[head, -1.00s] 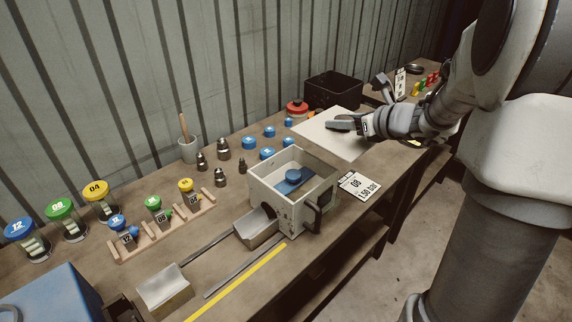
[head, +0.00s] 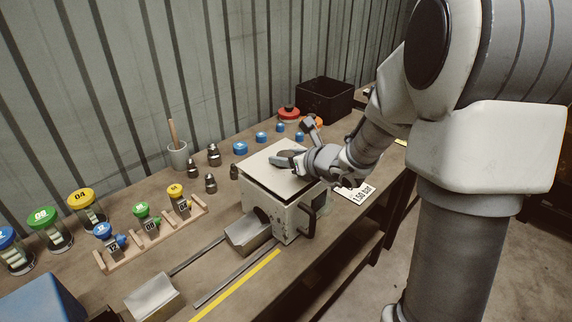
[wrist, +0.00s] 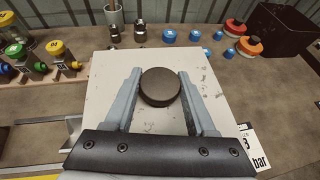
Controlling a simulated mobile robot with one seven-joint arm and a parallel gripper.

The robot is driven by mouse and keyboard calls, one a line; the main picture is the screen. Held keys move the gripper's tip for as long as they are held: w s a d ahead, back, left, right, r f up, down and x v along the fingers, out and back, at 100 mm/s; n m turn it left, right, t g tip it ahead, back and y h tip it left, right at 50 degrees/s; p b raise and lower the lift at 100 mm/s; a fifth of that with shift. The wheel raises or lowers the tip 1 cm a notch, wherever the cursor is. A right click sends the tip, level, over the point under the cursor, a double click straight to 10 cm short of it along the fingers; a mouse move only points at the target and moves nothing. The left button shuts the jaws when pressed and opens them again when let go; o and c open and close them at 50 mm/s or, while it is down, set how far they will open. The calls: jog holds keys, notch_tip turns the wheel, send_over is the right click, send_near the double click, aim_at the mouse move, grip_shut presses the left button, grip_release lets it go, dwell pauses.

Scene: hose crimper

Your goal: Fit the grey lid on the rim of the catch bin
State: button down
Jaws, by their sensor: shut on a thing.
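The grey lid (head: 265,161) is a flat, pale square plate. In the wrist view the lid (wrist: 110,75) has a round dark knob (wrist: 160,87) at its middle. My gripper (head: 283,160) is shut on this knob, one finger on each side in the wrist view (wrist: 160,80). The lid hides most of the rim and the inside. I cannot tell for sure whether it touches the rim.
A black bin (head: 325,98) is at the back. A printed card (head: 358,194) lies right of the box.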

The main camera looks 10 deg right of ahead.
jog(key=shift+f, duration=0.85)
jog(key=shift+f+b, duration=0.35)
jog(key=shift+b, duration=0.15)
jog(key=shift+c, duration=1.1)
grip_release()
jog(key=shift+r+p, duration=0.45)
jog(key=shift+p, duration=0.1)
jog(key=p+v, duration=0.1)
jog(key=v, duration=1.1)
jog(key=shift+f, duration=0.15)
